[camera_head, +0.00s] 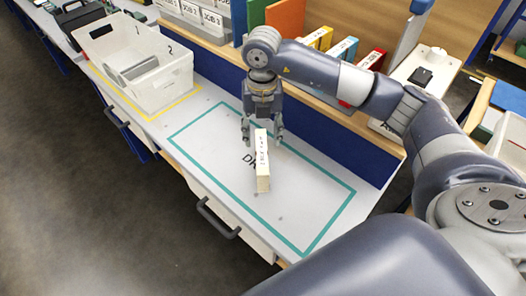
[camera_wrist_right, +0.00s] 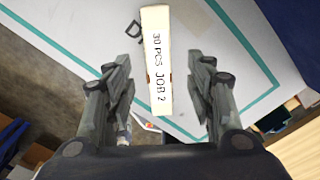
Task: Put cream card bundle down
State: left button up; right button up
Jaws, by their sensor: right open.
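The cream card bundle (camera_head: 262,165) is a long cream block with printed text on top. It lies inside the teal-outlined rectangle on the white worktop, partly covering dark lettering there. In the right wrist view the bundle (camera_wrist_right: 157,60) reads "30 PCS JOB 2". My right gripper (camera_head: 262,136) is over the bundle's far end, fingers pointing down. In the right wrist view its fingers (camera_wrist_right: 160,75) are spread with gaps on both sides of the bundle, so it is open. I cannot tell its exact height above the worktop. My left gripper is out of view.
A white bin (camera_head: 150,80) marked 2 stands at the left inside a yellow outline, with a grey item in it. A blue panel (camera_head: 315,120) with a wooden ledge runs behind the worktop. Coloured folders (camera_head: 340,48) stand beyond it. The outlined area around the bundle is clear.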

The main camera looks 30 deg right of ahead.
aim_at(262, 149)
jog(key=shift+s+a+f, duration=0.1)
jog(key=shift+s+f, duration=0.1)
jog(key=shift+f, duration=0.4)
jog(key=shift+s+f, duration=0.15)
jog(key=shift+f, duration=0.4)
notch_tip(262, 149, down, 3)
jog(key=shift+a+f+p, duration=0.15)
jog(key=shift+p, duration=0.45)
jog(key=f, duration=0.1)
jog(key=f+p, duration=0.1)
jog(key=f, duration=0.1)
jog(key=shift+s+a+f, duration=0.15)
jog(key=shift+s+f, duration=0.05)
jog(key=shift+f, duration=0.35)
jog(key=shift+w+f, duration=0.1)
jog(key=shift+f, duration=0.1)
grip_shut()
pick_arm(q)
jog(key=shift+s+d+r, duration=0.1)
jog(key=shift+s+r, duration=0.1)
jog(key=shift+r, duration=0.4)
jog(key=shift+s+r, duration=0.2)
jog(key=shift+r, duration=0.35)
